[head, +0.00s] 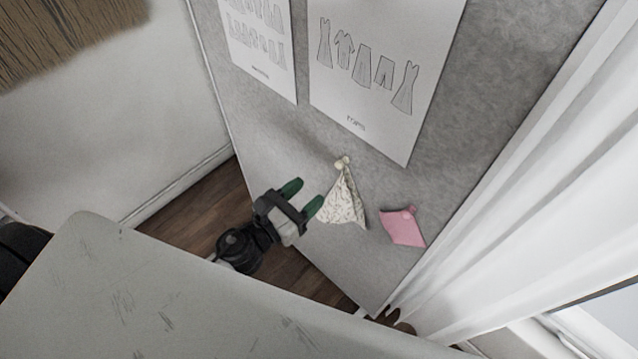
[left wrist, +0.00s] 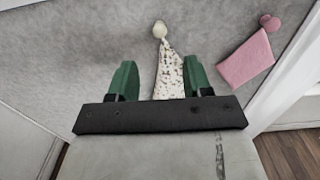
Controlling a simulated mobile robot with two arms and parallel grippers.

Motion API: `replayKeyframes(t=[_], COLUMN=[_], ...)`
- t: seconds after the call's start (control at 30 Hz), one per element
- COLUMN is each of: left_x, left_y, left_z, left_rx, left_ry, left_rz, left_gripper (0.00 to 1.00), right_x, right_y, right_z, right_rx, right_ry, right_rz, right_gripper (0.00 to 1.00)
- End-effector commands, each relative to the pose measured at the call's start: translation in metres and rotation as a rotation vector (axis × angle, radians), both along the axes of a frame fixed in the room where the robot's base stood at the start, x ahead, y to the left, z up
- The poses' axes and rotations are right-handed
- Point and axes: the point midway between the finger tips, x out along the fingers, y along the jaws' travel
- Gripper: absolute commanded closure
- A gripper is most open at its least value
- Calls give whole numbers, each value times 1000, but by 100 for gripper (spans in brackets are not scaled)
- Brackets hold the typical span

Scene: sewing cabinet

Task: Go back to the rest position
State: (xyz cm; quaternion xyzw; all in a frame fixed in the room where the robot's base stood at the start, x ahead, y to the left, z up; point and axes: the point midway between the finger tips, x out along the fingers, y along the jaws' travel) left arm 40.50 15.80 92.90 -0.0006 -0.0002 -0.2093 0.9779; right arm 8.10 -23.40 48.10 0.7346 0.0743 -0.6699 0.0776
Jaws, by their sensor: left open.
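My left gripper (head: 303,197) has green fingers and is open, in front of the grey board. A patterned cream cloth (head: 344,203) hangs from a pale round pin on the board, just right of the fingers in the head view. In the left wrist view the cloth (left wrist: 170,77) shows between the two spread fingers of the left gripper (left wrist: 160,80), with its lower part hidden behind the gripper's black bar. I cannot tell if the fingers touch it. My right gripper is in neither view.
A pink cloth (head: 403,228) hangs from a pink pin to the right; it also shows in the left wrist view (left wrist: 246,61). The grey board (head: 400,180) carries paper sheets (head: 385,75). A white curtain (head: 520,200) is at the right. A pale worn tabletop (head: 150,300) fills the front left.

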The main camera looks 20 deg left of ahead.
Motion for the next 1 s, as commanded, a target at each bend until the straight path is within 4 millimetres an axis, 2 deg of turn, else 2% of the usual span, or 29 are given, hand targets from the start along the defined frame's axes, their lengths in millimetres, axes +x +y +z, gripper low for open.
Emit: replayKeyframes(t=[0.3, 0.37, 0.43, 0.47, 0.57, 0.6, 0.67, 0.7, 0.8, 0.87, 0.9, 1.0], left_x=[-7, -6, -4, -4, -10, -16, -28, -39, -76, -104, -125, -182], left_y=[4, 6, 11, 14, 27, 33, 42, 47, 59, 65, 68, 75], left_z=[-2, -12, -36, -50, -114, -144, -187, -216, -282, -319, -341, -389], left_rx=[-9, -48, -145, -207, -479, -607, -802, -931, -1246, -1429, -1548, -1822], left_ry=[9, 47, 136, 191, 422, 524, 666, 752, 932, 1009, 1048, 1078], left_rz=[3, 14, 46, 68, 184, 251, 368, 455, 708, 882, 1009, 1348], left_gripper=[50, 50, 50, 50, 50, 50, 50, 50, 50, 50, 50, 50], right_x=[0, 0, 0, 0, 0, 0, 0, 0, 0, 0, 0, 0], right_y=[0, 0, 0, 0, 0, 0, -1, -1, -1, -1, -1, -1], right_z=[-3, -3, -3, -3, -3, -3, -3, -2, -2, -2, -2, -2], right_rx=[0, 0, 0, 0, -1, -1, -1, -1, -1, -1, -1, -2], right_ry=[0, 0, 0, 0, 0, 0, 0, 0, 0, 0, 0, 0], right_rz=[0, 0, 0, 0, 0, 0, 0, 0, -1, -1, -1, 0], right_gripper=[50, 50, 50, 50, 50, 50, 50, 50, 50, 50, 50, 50])
